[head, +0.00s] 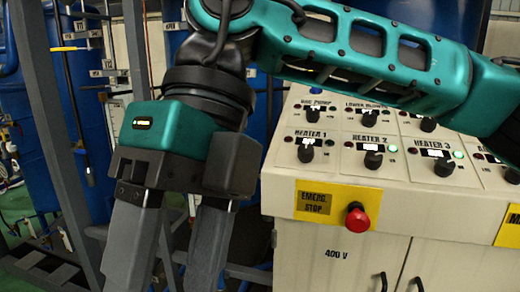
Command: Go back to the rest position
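My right arm comes in from the right across the top of the head view, in front of the control panel (280,185). Its gripper (170,265) hangs down left of the panel. The two grey fingers are apart, with nothing visible between them; their tips run to or past the lower edge. The gripper looks clear of the knobs. My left gripper is not in view.
The panel has knobs for Heater 1 (306,151), Heater 2 (373,160) and Heater 3 (444,167). A red emergency stop (357,218) sits on its front. A metal frame (45,120) and blue tanks (85,75) stand at left.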

